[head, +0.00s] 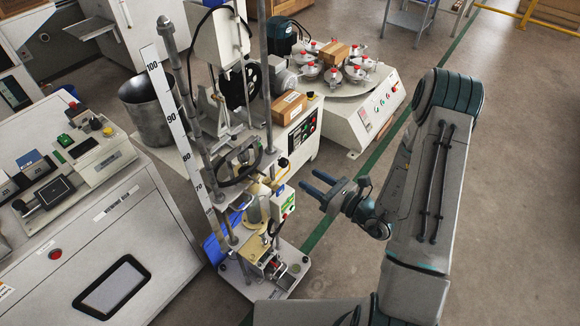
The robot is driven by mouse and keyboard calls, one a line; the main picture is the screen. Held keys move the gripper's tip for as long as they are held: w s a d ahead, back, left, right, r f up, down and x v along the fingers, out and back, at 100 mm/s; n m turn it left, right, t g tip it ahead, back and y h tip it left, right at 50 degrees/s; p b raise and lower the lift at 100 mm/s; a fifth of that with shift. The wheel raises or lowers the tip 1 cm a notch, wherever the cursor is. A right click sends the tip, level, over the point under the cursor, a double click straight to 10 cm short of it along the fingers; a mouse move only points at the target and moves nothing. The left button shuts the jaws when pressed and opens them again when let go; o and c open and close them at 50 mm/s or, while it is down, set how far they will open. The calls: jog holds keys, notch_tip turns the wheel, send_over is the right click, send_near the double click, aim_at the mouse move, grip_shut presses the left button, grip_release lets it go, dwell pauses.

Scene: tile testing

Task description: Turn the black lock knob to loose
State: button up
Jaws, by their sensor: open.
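A tall test stand with a white ruler scale (178,105) stands left of centre in the head view. A small black knob-like part (283,162) shows on the stand's right side, above a box with a green label (289,205). It is too small to tell whether this is the lock knob or how it is turned. My gripper (309,183) is right of the stand, with its two blue fingers apart and pointing left toward it. The fingers are empty and appear clear of the stand, though depth is hard to judge.
A white console (150,225) stands close on the stand's left. A metal bucket (148,110) and a machine with a round turntable (345,85) are behind. Cardboard-coloured blocks (290,106) lie on the machine behind the stand. The floor (510,150) at right is clear.

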aim_at(286, 164)
jog(key=x, duration=0.8)
jog(key=shift+w+a, duration=0.2)
jog(key=shift+a, duration=0.05)
jog(key=c, duration=1)
